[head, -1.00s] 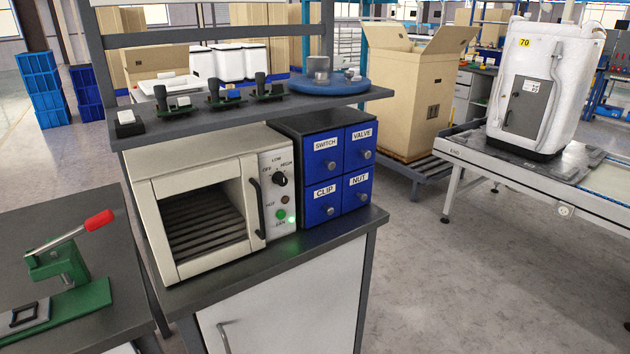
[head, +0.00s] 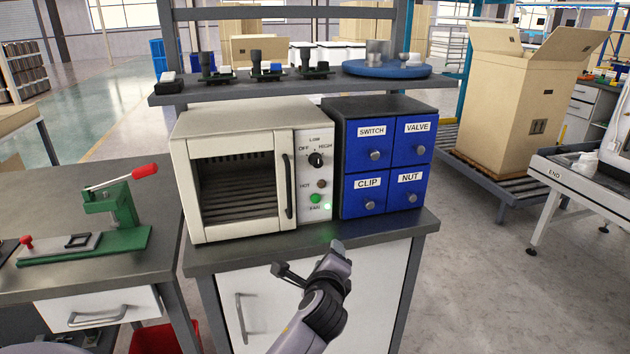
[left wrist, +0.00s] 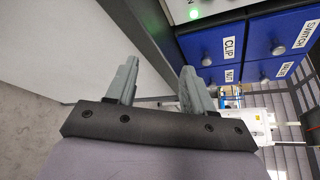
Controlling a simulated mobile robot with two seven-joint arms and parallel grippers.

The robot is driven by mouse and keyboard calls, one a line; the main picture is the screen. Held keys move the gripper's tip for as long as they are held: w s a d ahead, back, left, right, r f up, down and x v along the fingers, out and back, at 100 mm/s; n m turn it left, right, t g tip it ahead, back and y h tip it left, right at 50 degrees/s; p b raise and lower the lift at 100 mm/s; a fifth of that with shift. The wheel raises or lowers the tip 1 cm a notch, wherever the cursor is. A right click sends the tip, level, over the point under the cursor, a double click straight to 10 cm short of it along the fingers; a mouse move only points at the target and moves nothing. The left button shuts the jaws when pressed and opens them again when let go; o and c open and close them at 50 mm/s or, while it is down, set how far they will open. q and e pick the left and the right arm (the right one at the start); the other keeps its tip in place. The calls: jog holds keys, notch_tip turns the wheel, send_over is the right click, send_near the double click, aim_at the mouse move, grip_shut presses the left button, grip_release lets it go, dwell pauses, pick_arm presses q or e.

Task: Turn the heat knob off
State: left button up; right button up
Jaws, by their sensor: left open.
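The heat knob (head: 316,160) is a black dial on the white control panel of a cream oven (head: 233,130). OFF, LOW and HIGH are printed around it; its pointer is too small to read surely. Below it are a dark HOT lamp (head: 321,184), a green FAN button (head: 315,198) and a lit green light (head: 327,207). My left gripper (head: 337,245) is low in front of the bench, below the panel and apart from it. In the left wrist view its two fingers (left wrist: 160,66) are spread and empty. My right gripper is not in view.
A blue drawer unit (head: 385,165) stands right of the oven. A shelf (head: 240,90) with small parts hangs above. The bench's front edge (head: 310,247) is close to my gripper. A green lever press (head: 110,225) stands on the left table.

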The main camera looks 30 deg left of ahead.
pick_arm(q)
jog(key=w+a+r+m+y+b, duration=0.1)
jog(key=w+r+m+y, duration=0.25)
jog(key=r, duration=0.45)
jog(key=g+y+b, duration=0.1)
jog(key=y, duration=0.2)
send_near(318, 164)
jog(key=x, duration=0.3)
jog(key=shift+m, duration=0.45)
jog(key=shift+x, duration=3.3)
grip_shut()
